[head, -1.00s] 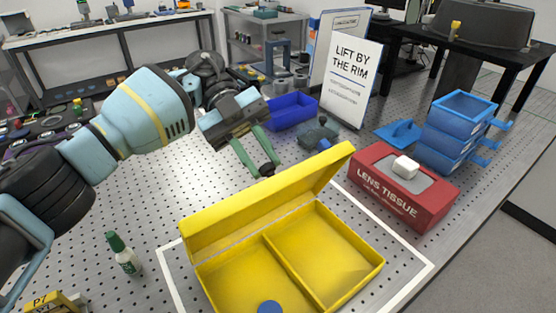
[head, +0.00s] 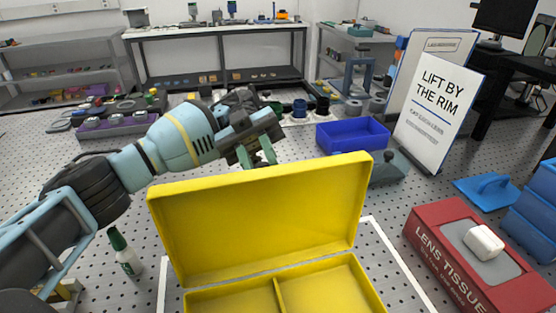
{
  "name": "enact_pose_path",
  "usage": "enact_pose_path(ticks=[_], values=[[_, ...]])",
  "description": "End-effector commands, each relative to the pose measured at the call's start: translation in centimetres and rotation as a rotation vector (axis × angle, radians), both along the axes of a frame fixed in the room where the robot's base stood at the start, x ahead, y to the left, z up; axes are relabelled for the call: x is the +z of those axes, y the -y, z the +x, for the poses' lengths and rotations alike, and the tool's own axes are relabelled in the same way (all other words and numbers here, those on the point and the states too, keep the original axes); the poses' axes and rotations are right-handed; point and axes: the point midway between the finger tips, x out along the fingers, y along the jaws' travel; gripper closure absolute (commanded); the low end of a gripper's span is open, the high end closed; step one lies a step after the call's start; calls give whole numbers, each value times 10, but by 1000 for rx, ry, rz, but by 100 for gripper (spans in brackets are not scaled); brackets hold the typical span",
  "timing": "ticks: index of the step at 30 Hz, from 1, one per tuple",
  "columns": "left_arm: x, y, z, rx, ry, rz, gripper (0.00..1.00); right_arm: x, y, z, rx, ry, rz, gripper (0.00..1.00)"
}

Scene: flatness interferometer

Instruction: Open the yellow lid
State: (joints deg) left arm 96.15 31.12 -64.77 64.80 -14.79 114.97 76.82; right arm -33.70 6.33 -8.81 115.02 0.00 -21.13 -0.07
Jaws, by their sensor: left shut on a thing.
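The yellow lid (head: 262,215) stands raised at the back of the yellow box (head: 338,287), its broad inner face towards me. The box is open, with a divider between two compartments; its front is cut off by the picture's lower edge. My left gripper (head: 256,158) is at the middle of the lid's top edge, reaching down behind it. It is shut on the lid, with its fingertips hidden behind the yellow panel. My right gripper is not in view.
A red lens tissue box (head: 437,252) stands to the right. A blue bin (head: 352,134) and a sign (head: 438,100) stand behind the lid. Perforated tabletop shows free between the bottle and the box.

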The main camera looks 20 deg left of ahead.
Motion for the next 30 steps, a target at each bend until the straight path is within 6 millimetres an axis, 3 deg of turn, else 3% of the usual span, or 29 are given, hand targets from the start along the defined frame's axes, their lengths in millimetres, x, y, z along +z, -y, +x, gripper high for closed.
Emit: enact_pose_path(ticks=[19, 20, 24, 30], values=[[-5, -6, -1, 2, -25, -10, 100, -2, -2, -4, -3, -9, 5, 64], [-5, -6, -1, 2, -25, -10, 74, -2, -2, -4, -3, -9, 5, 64], [-4, -7, -1, 2, -23, -12, 55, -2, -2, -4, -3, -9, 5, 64], [-3, -7, -1, 1, -22, -13, 55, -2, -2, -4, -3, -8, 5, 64]])
